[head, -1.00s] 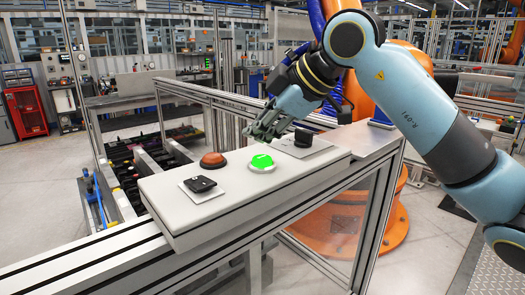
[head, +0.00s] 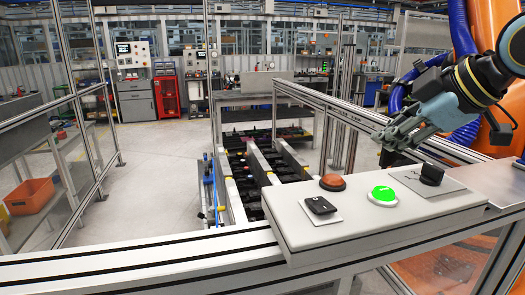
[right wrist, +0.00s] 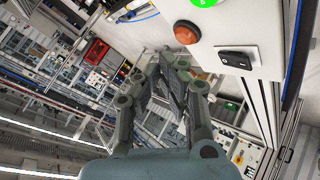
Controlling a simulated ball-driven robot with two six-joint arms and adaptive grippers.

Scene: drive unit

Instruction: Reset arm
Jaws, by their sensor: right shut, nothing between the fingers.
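My right gripper (head: 386,139) is at the right of the head view, above the far edge of a white control panel (head: 290,228). Its fingers are shut with nothing between them, and they touch nothing that I can see. In the right wrist view the shut fingers (right wrist: 172,62) point towards the panel's side. The panel carries a lit green button (head: 383,194), an orange-red button (head: 332,182), a black rocker switch (head: 320,205) and a black rotary knob (head: 431,173). My left gripper is not in view.
The panel sits on an aluminium frame rail (head: 140,265). Behind it is a conveyor (head: 262,165) with dark parts. Fence panels stand at the left, with an orange bin (head: 30,196). An orange robot (head: 500,125) is at the right. Floor at the centre left is clear.

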